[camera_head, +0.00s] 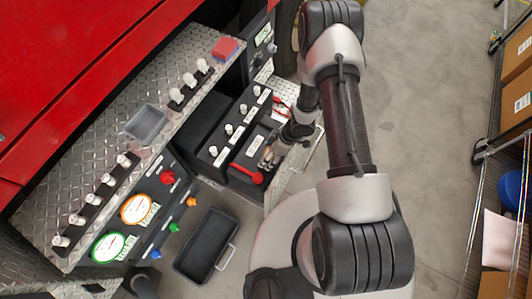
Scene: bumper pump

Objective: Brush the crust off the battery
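Two black batteries sit side by side in an open compartment of the red vehicle. The left battery (203,153) has white-capped posts along its top. The right battery (240,160) has a pale label, and a curved red piece (247,174) lies across its near end; I cannot tell whether it is a cable or a handle. A small tan, rough patch (267,157) shows beside the red piece and could be crust or bristles. My gripper (280,146) is low over the right battery's right side. Its fingers are too small and dark to tell open from shut.
A grey tray (147,124) and a red block (225,48) lie on the diamond-plate ledge. Racks of white-capped pieces (95,200) stand there too. A dark handled bin (205,246) is below the gauge panel (138,209). A shelf with boxes (515,100) stands right, across clear floor.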

